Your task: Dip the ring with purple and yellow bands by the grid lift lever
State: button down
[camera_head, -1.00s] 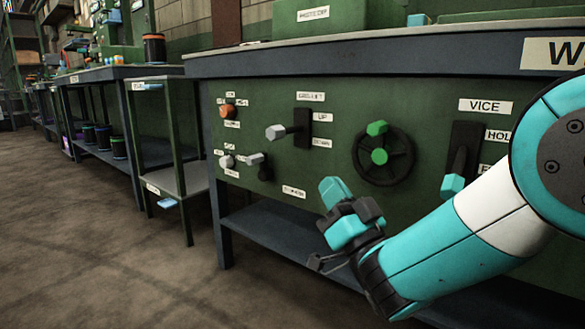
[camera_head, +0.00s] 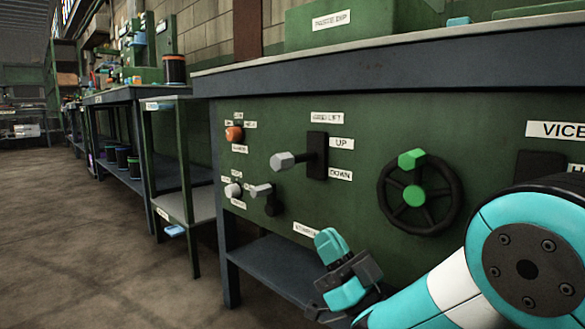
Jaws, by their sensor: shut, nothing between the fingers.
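The grid lift lever (camera_head: 285,160) sticks out of a dark slot plate on the green bench front, under the label GRID LIFT (camera_head: 327,118). Its grey knob sits between the UP (camera_head: 341,143) and DOWN (camera_head: 340,175) labels, pointing out to the left. My gripper (camera_head: 335,268), with teal fingertips, is shut and empty, below and right of the lever and apart from it. A green box labelled PASTE DIP (camera_head: 332,20) stands on the bench top. I cannot make out a ring with purple and yellow bands.
A green-handled wheel (camera_head: 414,195) sits right of the lever. An orange knob (camera_head: 234,133), a white knob (camera_head: 233,190) and a small grey lever (camera_head: 262,190) are to its left. A side stand (camera_head: 185,204) stands left of the bench. Floor at left is clear.

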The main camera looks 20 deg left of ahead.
aim_at(298, 160)
jog(key=p+x, duration=1)
jog(key=x, duration=0.2)
jog(key=shift+a+r, duration=0.1)
jog(key=shift+r, duration=0.1)
